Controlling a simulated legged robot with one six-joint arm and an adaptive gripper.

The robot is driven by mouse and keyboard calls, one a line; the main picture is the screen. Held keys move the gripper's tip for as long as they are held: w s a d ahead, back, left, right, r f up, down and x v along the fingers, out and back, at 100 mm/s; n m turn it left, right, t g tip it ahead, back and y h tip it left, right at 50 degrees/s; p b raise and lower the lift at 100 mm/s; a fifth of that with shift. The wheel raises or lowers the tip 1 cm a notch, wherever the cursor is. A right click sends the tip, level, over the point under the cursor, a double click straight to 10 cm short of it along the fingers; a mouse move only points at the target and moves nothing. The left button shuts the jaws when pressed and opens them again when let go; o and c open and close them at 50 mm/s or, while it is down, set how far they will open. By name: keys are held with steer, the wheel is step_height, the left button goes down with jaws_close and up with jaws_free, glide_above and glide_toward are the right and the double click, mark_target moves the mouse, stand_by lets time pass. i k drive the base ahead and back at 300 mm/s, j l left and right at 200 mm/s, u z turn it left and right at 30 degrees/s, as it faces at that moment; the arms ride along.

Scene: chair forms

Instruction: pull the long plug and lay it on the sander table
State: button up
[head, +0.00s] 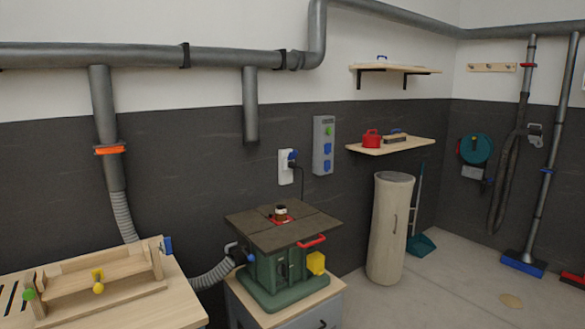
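A blue plug (293,155) sits in a white socket box (285,167) on the dark lower wall. A black cord (302,182) hangs from it down behind the sander. I cannot tell from here how long the plug is. The sander (275,270) is a green machine with a dark, flat, square table (312,226) on top, below the socket. A spindle on a red ring (281,215) stands in the middle of the table. A red handle (311,241) is at its front edge. My gripper is not in view.
A wooden bench with a jig (100,285) stands at the left front. A grey hose (213,273) runs to the sander. A tall beige cylinder (389,230) stands right of it. Floor at right is mostly clear.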

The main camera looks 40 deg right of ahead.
mark_target(291, 165)
steer(key=i+l+z, duration=0.25)
steer(key=l+z, duration=0.2)
steer(key=l, duration=0.25)
steer(key=i+l+z, duration=0.2)
steer(key=l+z, duration=0.2)
steer(key=i+l+z, duration=0.2)
steer(key=z, duration=0.2)
steer(key=i+l+z, duration=0.25)
steer(key=z, duration=0.15)
steer(key=i+l+z, duration=0.1)
steer(key=i+z, duration=0.3)
steer(key=i+l+z, duration=0.25)
steer(key=i, duration=0.3)
steer(key=i+z, duration=0.2)
steer(key=i, duration=0.35)
steer(key=i+j+u, duration=0.1)
steer(key=i+u, duration=0.75)
steer(key=i+l+u, duration=0.2)
steer(key=i+u, duration=0.25)
steer(key=i+j+u, duration=0.15)
steer(key=u, duration=0.25)
steer(key=i+u, duration=0.45)
steer(key=i+j+u, duration=0.1)
steer(key=u, duration=0.3)
steer(key=i+j+u, duration=0.1)
steer(key=i, duration=0.5)
